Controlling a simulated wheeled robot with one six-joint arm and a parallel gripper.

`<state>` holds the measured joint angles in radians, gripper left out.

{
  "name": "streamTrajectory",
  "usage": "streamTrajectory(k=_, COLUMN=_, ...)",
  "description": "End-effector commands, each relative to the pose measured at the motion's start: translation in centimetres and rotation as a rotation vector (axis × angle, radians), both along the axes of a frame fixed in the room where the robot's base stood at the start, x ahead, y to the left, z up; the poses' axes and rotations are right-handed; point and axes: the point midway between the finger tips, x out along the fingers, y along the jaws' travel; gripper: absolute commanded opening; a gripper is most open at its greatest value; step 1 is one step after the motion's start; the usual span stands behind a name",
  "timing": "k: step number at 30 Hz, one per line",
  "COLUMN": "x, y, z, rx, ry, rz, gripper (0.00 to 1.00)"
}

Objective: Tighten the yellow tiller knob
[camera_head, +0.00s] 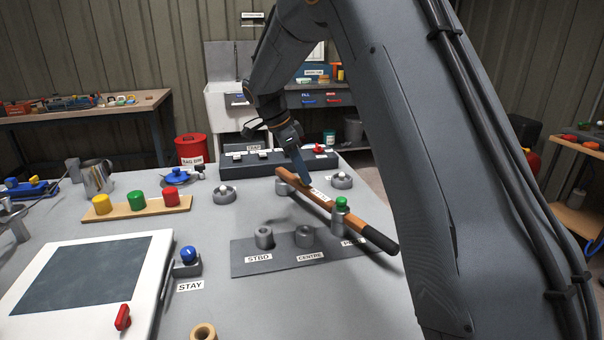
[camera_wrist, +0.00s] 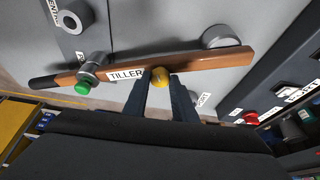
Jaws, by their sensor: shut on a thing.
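The wooden tiller (camera_head: 327,202) with a black grip lies slantwise over the bench, its grip end pointing right and toward me. It also shows in the wrist view (camera_wrist: 203,61) with its TILLER label. The yellow tiller knob (camera_wrist: 160,79) sits at the tiller's edge, between the tips of my gripper (camera_wrist: 160,84). My gripper is shut on it. In the head view my gripper (camera_head: 303,182) reaches down onto the tiller and the knob is hidden. A green knob (camera_head: 341,202) tops a grey post beside the tiller, near the PORT label.
A grey plate (camera_head: 243,270) with STBD and CENTRE posts lies in front of the tiller. A blue STAY knob (camera_head: 188,254) and a white framed hatch (camera_head: 152,262) are to the left. Behind stands a dark switch box (camera_head: 240,162). My arm hides the right side.

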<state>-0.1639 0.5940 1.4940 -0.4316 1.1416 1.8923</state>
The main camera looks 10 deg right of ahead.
Motion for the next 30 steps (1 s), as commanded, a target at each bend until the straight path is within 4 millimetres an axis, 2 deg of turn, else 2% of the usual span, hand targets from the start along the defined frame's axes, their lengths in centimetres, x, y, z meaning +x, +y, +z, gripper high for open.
streamTrajectory(k=20, x=0.08, y=0.01, z=0.00, rx=0.001, ry=0.000, rz=-0.065, gripper=0.02)
streamTrajectory(k=21, x=0.08, y=0.01, z=0.00, rx=0.001, ry=0.000, rz=-0.065, gripper=0.28)
streamTrajectory(k=24, x=0.08, y=0.00, z=-0.01, rx=0.001, ry=0.000, rz=-0.065, gripper=0.43)
streamTrajectory(k=30, x=0.07, y=0.00, z=-0.01, rx=0.001, ry=0.000, rz=-0.065, gripper=0.43)
